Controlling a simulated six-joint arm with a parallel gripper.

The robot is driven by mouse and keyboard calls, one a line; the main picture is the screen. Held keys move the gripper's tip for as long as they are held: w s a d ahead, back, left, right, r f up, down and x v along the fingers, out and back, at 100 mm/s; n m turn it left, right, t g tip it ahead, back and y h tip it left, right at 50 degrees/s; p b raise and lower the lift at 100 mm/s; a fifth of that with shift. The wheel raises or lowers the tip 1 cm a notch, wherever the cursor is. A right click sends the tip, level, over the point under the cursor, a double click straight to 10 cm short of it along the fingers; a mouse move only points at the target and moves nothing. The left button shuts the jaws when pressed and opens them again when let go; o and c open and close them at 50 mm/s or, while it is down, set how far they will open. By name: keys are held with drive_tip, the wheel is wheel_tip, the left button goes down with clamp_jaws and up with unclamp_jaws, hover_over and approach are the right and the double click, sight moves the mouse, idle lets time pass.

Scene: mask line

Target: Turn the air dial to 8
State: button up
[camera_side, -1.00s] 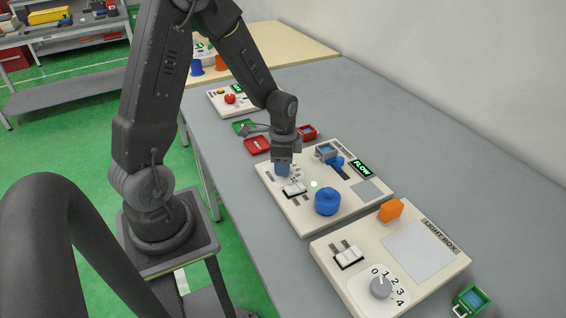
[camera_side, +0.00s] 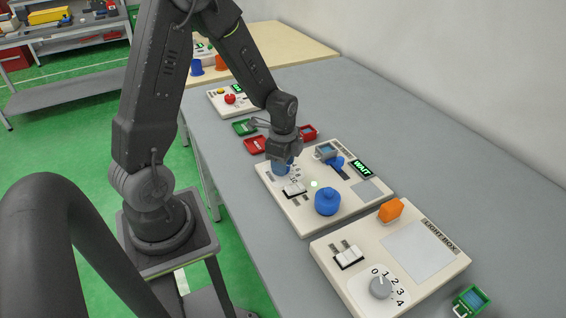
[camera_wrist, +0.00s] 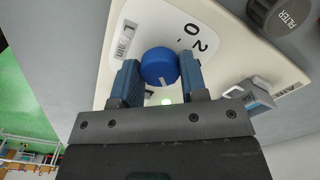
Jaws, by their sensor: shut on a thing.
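The air dial is a blue round knob (camera_wrist: 160,66) with a white pointer mark, on a white scale plate (camera_wrist: 180,22) marked "L/min". In the wrist view, 0 and 2 are readable on the plate; the pointer mark faces toward my gripper's body, and the number it points at cannot be read. My gripper (camera_wrist: 158,76) is shut on the knob, one finger on each side. In the side view my gripper (camera_side: 281,165) is low over the far left part of the cream panel (camera_side: 296,218) and mostly hides the dial; part of the number scale (camera_side: 295,172) shows beside it.
The panel also carries a lit "WAIT" display (camera_side: 362,168), a white switch (camera_side: 294,189), a large blue knob-like piece (camera_side: 327,202) and a grey-blue holder (camera_side: 326,151). A light box (camera_side: 355,297) stands nearer. Red trays lie behind my gripper.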

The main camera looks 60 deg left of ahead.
drive_tip(key=shift+r, duration=0.1)
drive_tip(key=o, duration=0.9)
wheel_tip(320, 180, up, 14)
drive_tip(key=shift+f, duration=0.1)
drive_tip(key=s+d+r+n+t, duration=0.2)
drive_tip(key=s+d+r+n, duration=0.1)
drive_tip(key=s+d, duration=0.1)
drive_tip(key=s+d+r+n+t, duration=0.1)
drive_tip(key=s+d+r+n, duration=0.2)
drive_tip(key=s+d+n, duration=0.1)
drive_tip(key=s+d+r+n+t, duration=0.2)
drive_tip(key=s+d+r+n, duration=0.1)
drive_tip(key=s+d, duration=0.1)
drive_tip(key=shift+d+n+t, duration=0.3)
drive_tip(key=shift+d, duration=0.4)
